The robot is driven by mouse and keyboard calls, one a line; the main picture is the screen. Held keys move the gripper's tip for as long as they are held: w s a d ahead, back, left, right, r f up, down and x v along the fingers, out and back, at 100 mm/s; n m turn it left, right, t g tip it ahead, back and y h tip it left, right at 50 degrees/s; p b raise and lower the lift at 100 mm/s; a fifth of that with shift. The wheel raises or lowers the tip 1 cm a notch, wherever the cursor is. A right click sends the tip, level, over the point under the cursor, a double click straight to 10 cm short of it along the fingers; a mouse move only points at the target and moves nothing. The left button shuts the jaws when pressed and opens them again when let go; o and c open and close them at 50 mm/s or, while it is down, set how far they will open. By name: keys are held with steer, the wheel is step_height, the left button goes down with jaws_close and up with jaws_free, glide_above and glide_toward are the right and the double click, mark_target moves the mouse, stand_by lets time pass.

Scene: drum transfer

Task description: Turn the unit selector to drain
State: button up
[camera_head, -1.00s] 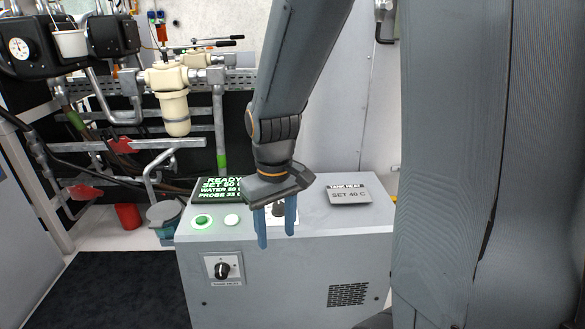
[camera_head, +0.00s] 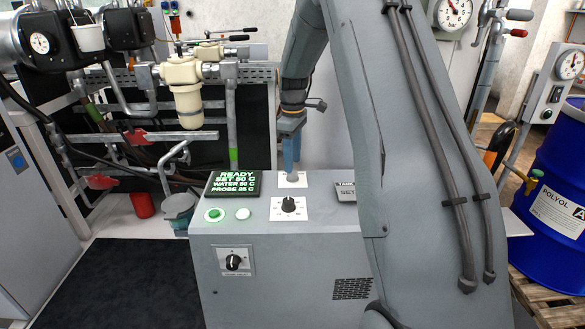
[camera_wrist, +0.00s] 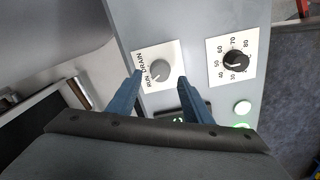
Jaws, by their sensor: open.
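The unit selector (camera_wrist: 160,70) is a grey round knob on a white plate marked RUN and DRAIN in the wrist view. In the head view its plate (camera_head: 298,182) lies on the cabinet top, behind a black dial. My gripper (camera_wrist: 160,78) is open, its two blue fingers pointing at the selector, one tip to each side of the knob. In the head view my gripper (camera_head: 291,168) points down over the selector and partly hides it. I cannot tell whether the fingers touch the knob, nor which mark it points to.
A black temperature dial (camera_head: 289,204) sits just in front of the selector. The cabinet top also carries a green-lettered display (camera_head: 234,183), a lit green button (camera_head: 214,214) and a white button (camera_head: 242,213). A blue drum (camera_head: 555,195) stands on a pallet at right.

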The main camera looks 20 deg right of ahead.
mark_target(292, 176)
steer(key=shift+f+p, duration=0.3)
steer(key=shift+f, duration=1.7)
steer(key=c, duration=1.1)
steer(key=shift+o, duration=0.2)
steer(key=shift+m, duration=0.4)
steer(key=m, duration=1.1)
steer(key=shift+r, duration=0.1)
steer(key=shift+w, duration=0.1)
